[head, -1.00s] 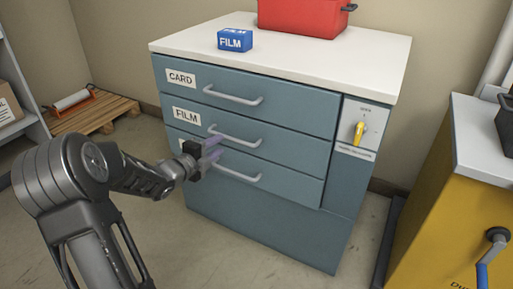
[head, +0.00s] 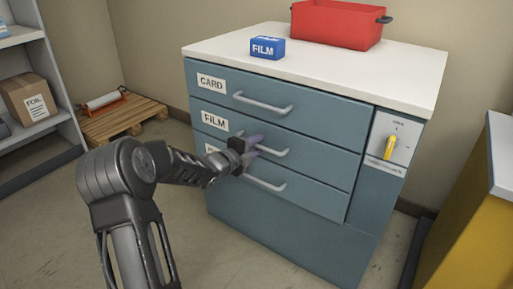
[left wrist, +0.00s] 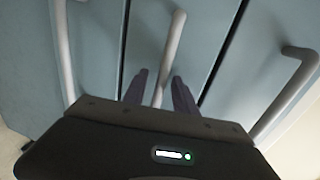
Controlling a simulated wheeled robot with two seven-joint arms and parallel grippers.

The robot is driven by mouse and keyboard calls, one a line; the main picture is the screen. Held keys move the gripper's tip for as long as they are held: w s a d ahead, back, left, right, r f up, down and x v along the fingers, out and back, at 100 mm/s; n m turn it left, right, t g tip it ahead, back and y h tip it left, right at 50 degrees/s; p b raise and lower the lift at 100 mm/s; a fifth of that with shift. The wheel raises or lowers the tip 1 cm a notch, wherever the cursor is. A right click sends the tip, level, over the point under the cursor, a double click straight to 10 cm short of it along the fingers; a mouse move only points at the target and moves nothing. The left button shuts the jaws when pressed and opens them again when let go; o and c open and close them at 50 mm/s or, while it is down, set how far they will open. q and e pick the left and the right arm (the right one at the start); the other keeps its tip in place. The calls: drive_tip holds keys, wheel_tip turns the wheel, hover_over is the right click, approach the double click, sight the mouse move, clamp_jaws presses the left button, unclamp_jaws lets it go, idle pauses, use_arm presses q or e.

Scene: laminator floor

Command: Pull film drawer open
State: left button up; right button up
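The film drawer (head: 320,160) is the middle drawer of a blue-grey cabinet, marked by a white FILM label (head: 215,121). Its front looks flush with the drawers above and below. Its grey bar handle (head: 279,152) is partly hidden by my left gripper (head: 257,145). In the left wrist view, the left gripper (left wrist: 160,92) is open, with one finger on each side of the film handle (left wrist: 172,45). Gaps show between the bar and both fingers. My right gripper is not in view.
The CARD drawer handle (head: 263,104) is above and the lower drawer handle (head: 265,184) is close below. A blue FILM box (head: 267,48) and a red bin (head: 338,25) stand on the white top (head: 385,70). A yellow cabinet (head: 475,235) stands at right. The floor in front is clear.

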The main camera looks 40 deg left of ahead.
use_arm(q)
clamp_jaws()
idle(0.4)
idle(1.1)
